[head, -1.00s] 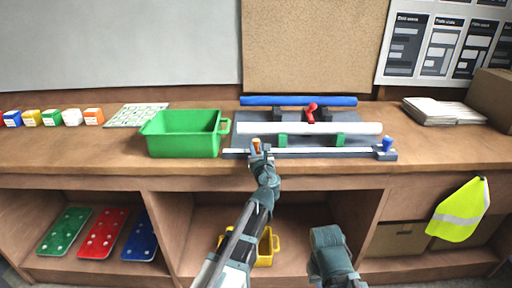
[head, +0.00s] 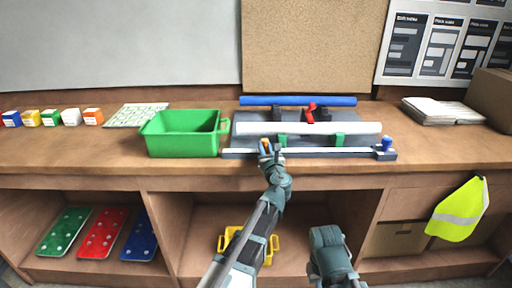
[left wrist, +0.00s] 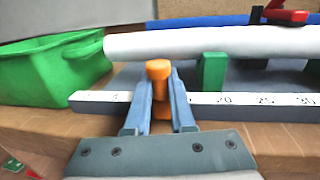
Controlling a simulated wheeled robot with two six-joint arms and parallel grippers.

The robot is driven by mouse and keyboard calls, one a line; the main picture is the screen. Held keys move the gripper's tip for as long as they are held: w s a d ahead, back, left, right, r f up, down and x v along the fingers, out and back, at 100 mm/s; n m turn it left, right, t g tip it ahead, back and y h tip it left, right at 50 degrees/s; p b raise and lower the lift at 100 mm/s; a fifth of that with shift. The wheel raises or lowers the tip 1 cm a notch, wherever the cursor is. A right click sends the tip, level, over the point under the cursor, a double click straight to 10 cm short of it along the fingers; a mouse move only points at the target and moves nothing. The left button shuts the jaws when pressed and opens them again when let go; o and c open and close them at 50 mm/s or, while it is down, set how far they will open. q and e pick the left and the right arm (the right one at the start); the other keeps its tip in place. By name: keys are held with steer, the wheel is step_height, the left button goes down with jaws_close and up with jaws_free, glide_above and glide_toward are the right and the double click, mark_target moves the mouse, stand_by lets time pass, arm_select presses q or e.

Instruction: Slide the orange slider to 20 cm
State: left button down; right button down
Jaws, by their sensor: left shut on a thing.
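The orange slider (head: 264,146) stands on the white scale rail (head: 330,150) along the front of the fixture. My left gripper (head: 271,151) is shut on the slider. In the left wrist view the orange slider (left wrist: 158,72) shows between the two fingers (left wrist: 160,105), its knob rising above them. The scale rail (left wrist: 255,104) shows there with the printed 20 a short way right of the gripper, then 25 and 30. The marks right at the slider are hidden by the fingers. Part of my right arm shows low in the head view, without its fingertips.
A green bin (head: 183,135) stands just left of the rail. A white tube (head: 310,128) on green supports and a blue tube (head: 298,100) lie behind it, with a red clamp (head: 311,112). A blue knob (head: 387,144) is at the rail's right end. The rail between is clear.

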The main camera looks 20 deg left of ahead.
mark_target(281, 140)
arm_select(q)
steer(key=d, duration=0.2)
steer(key=w+d, duration=0.1)
steer(key=d, duration=0.1)
steer(key=w+d, duration=0.1)
steer(key=d, duration=0.1)
steer(key=shift+d, duration=0.25)
steer(key=c, duration=0.8)
jaws_free()
steer(key=shift+o, duration=0.2)
steer(key=shift+s, duration=0.1)
